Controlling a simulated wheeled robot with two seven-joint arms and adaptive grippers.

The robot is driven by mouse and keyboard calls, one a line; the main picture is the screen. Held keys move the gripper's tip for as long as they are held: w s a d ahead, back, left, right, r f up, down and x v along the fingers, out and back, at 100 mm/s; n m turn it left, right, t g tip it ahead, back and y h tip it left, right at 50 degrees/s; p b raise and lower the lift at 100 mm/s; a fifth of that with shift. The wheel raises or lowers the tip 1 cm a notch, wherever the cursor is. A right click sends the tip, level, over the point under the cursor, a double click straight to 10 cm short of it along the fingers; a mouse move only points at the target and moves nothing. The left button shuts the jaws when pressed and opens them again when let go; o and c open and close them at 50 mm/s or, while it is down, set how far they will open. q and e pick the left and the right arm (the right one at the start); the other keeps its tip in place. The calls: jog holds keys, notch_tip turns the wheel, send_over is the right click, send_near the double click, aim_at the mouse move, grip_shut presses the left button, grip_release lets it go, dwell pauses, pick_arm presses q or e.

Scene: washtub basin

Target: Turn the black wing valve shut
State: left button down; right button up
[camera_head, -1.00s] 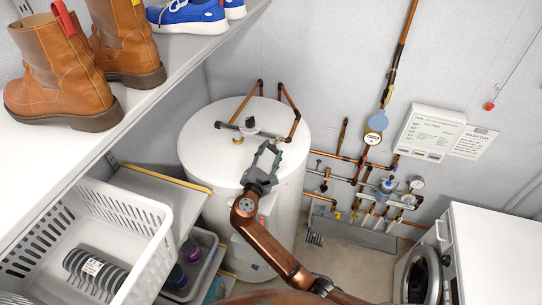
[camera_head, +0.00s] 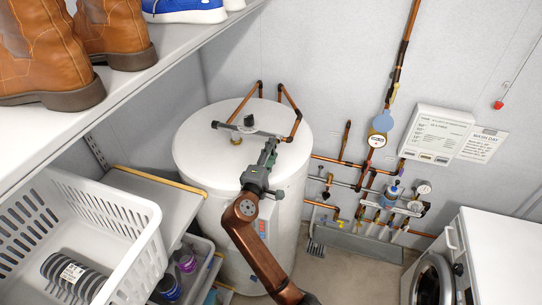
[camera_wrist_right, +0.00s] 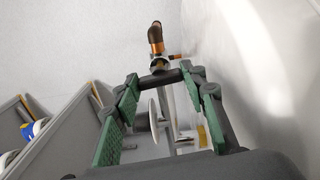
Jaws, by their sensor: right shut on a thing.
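The white round tank (camera_head: 200,150) stands in the middle of the head view, with grey and copper pipework on its top. My right gripper (camera_head: 271,143) reaches over the tank top to the right part of this pipework. In the right wrist view, the green-padded fingers (camera_wrist_right: 163,85) stand apart, with a dark bar, apparently the black wing valve (camera_wrist_right: 160,78), spanning between their tips. The gripper is shut on it by its ends. In the head view the fingers hide this valve. My left gripper is not in view.
A black knob-like part (camera_head: 248,120) sits on the grey pipe left of my gripper. A shelf with boots (camera_head: 35,60) overhangs at left, above a white basket (camera_head: 140,225). Wall pipes with gauges (camera_head: 377,141) and a washer (camera_head: 500,255) are at right.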

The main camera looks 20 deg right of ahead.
jog(key=shift+m+b, duration=0.3)
jog(key=shift+m, duration=0.2)
jog(key=o, duration=1.2)
jog(key=shift+c, duration=0.2)
